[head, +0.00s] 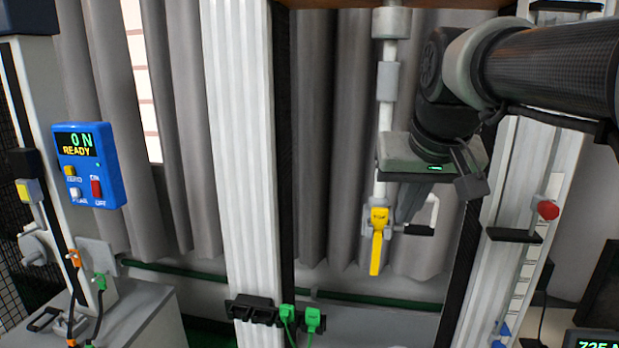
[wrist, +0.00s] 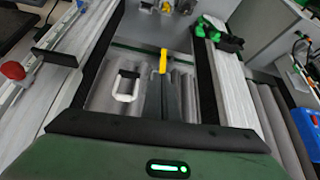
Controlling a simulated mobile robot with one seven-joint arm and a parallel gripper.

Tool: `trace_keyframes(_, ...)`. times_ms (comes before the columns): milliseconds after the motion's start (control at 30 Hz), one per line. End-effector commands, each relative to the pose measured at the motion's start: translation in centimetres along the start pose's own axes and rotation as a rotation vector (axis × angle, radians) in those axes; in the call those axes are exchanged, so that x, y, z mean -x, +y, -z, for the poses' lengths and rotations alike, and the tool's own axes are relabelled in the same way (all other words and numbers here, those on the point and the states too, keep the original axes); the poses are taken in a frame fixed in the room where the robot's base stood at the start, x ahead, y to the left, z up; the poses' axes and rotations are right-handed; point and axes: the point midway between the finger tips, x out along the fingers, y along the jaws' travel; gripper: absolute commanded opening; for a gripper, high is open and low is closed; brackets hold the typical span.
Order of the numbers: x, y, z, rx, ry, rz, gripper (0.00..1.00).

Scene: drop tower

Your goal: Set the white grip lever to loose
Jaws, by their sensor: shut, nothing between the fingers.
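The white grip lever (head: 434,212) is a bent white bar with a black grip, to the right of the yellow lever in the head view. It also shows left of centre in the wrist view (wrist: 124,97). The yellow lever (head: 377,250) hangs down from the white vertical rod, and shows in the wrist view too (wrist: 163,62). My gripper (head: 404,213) points down between the two levers in the head view. It is shut and empty. I cannot tell whether it touches the white lever. Its body hides part of the rod area.
A white column (head: 240,150) stands left, with green plugs (head: 313,320) low on it. A blue readout box (head: 89,165) shows 0 N and READY. A red knob (head: 548,210) and black ledge (head: 513,235) sit on the right rail. Grey curtains hang behind.

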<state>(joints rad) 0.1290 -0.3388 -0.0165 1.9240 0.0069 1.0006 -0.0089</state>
Motion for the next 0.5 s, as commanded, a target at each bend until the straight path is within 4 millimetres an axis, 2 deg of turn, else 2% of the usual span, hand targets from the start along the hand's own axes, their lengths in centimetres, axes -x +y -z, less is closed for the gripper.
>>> trace_keyframes(33,-0.4,1.4,3.5,-0.026,0.009,-0.016,0.0)
trace_keyframes(100,-0.7,3.0,7.4,-0.052,0.024,-0.034,0.0)
trace_keyframes(200,-1.3,5.2,11.7,-0.082,0.044,-0.057,0.0)
trace_keyframes(333,-1.9,7.2,15.0,-0.105,0.06,-0.077,0.0)
trace_keyframes(500,-2.1,8.2,16.5,-0.115,0.069,-0.086,0.0)
